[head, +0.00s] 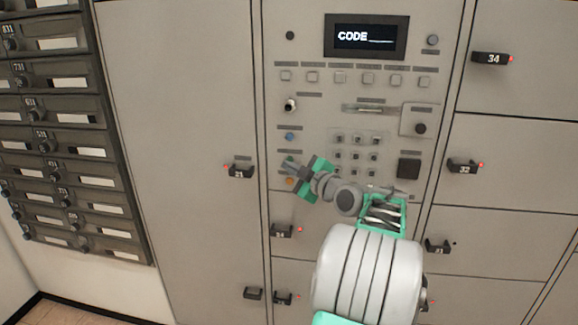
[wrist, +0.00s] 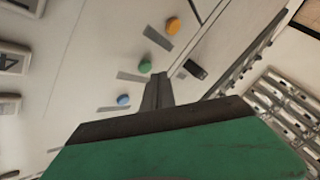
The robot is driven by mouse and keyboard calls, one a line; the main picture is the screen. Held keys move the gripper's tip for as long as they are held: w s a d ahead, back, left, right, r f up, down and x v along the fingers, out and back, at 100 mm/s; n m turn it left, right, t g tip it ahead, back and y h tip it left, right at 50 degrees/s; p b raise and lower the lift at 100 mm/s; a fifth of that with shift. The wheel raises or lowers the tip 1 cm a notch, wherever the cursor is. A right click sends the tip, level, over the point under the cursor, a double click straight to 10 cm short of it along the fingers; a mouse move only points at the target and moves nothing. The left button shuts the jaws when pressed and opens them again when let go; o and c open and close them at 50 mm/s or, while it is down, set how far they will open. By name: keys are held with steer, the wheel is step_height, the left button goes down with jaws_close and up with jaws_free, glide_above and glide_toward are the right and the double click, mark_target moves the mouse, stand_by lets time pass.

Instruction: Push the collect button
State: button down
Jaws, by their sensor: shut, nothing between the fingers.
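The collect button cannot be singled out, as the labels are too small to read. On the locker control panel (head: 345,120), a blue button (head: 289,137) and an orange button (head: 290,181) show in the head view. In the wrist view are an orange button (wrist: 172,26), a green button (wrist: 145,66) and a blue button (wrist: 124,100) in a row. My gripper (head: 290,162) is shut and empty, its tip between the blue and orange buttons in the head view, covering the green one. In the wrist view the fingertips (wrist: 160,76) lie just beside the green button; contact cannot be told.
A screen (head: 366,37) reading "CODE" sits at the panel's top. A keypad (head: 356,148) lies right of the button column. Locker doors with numbered handles, such as 21 (head: 241,171) and 32 (head: 462,166), surround the panel. Dark mailboxes (head: 65,140) stand at left.

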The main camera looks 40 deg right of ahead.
steer(key=shift+a, duration=0.1)
steer(key=shift+s+a+b, duration=0.8)
steer(key=shift+a+b, duration=0.15)
steer(key=shift+b, duration=0.05)
steer(key=shift+s+a+b, duration=0.75)
steer(key=shift+a+b, duration=0.2)
